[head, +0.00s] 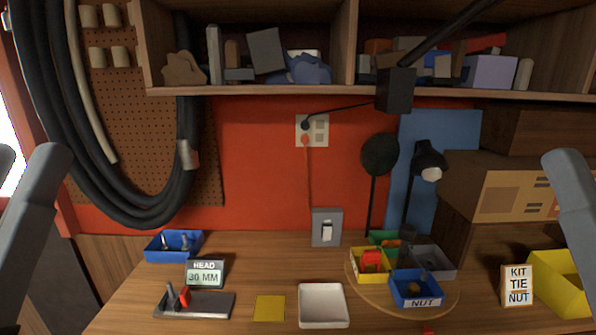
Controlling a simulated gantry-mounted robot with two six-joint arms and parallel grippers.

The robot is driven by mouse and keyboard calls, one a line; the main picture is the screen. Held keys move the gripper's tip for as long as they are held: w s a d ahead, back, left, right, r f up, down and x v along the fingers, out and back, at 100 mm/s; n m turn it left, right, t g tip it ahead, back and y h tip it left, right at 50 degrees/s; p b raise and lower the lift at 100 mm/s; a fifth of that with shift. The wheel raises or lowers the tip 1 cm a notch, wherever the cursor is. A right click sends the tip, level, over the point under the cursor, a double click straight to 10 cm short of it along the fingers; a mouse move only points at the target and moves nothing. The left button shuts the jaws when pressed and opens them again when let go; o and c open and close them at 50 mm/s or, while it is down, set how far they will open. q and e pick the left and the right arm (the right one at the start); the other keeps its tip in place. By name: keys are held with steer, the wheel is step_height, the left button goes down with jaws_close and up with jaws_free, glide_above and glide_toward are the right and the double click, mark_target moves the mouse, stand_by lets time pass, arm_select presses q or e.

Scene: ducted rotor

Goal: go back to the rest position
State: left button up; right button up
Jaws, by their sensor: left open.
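My left gripper (27,157) is at the left edge, raised in front of the bench. Its two grey fingers point up and stand apart, with nothing between them. Of my right gripper, one grey finger (570,190) shows at the right edge; the rest is out of the picture, so its opening cannot be judged. Both are well apart from the parts on the bench.
On the bench (262,275) are a blue bin (173,254), a "30 MM" display (205,276), a dark fixture (212,305), a yellow square (269,308), a white tray (323,319), a round board (445,301) with several bins, and a "KIT TIE NUT" sign (517,285). A shelf (340,92) spans above.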

step_height(320, 180, up, 38)
steer(key=p, duration=3.4)
steer(key=shift+f, duration=0.2)
steer(key=shift+s, duration=0.1)
